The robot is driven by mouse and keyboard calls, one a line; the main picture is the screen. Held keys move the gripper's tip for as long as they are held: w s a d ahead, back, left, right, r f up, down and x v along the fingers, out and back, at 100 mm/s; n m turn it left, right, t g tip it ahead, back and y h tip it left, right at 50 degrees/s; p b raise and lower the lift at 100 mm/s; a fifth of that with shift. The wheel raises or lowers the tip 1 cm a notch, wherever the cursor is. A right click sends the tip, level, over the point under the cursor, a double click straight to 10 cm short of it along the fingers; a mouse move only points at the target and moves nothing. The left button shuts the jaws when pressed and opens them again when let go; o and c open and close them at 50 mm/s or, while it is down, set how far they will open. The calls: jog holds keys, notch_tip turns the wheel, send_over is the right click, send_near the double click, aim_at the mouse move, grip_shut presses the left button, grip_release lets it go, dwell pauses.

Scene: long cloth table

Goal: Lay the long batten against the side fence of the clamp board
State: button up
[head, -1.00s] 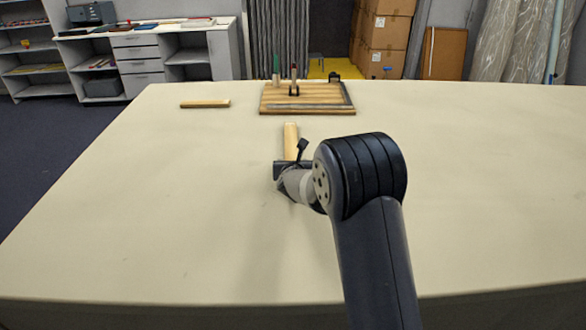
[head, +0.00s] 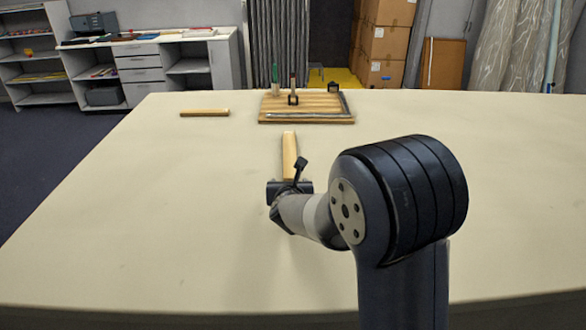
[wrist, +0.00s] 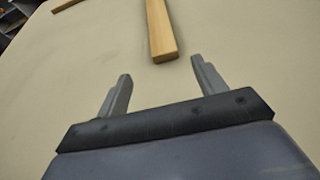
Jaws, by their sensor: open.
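A pale wooden batten (head: 289,153) lies on the table just beyond my gripper, pointing away from me; it looks the longer of two. In the wrist view its near end (wrist: 160,40) is ahead of the fingertips, apart from them. My gripper (wrist: 160,70) is open and empty; in the head view (head: 289,184) its fingers are hard to make out. A second batten (head: 205,113) lies crosswise at the back left. The wooden clamp board (head: 300,102) is at the table's back, with a grey strip (head: 347,105) along its right side, seemingly the side fence.
Upright green (head: 275,74) and brown (head: 293,83) handles and a dark part (head: 333,87) stand on the board. The cloth table (head: 130,190) is clear to the left and right. Shelves and boxes are beyond it.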

aim_at(290, 174)
jog(key=shift+r, duration=0.1)
jog(key=shift+w+f+p, duration=0.1)
jog(key=shift+f+p, duration=0.1)
jog(key=shift+p, duration=0.1)
jog(key=x, duration=0.5)
jog(key=shift+w+f+p, duration=0.1)
jog(key=shift+w+p, duration=0.05)
jog(key=shift+p, duration=0.2)
jog(key=shift+w+d+f+p, duration=0.15)
jog(key=shift+w+p, duration=0.15)
jog(key=shift+w, duration=0.3)
jog(key=shift+p+x, duration=0.65)
jog(key=shift+x, duration=1.35)
jog(key=shift+d, duration=0.1)
jog(key=c, duration=1.2)
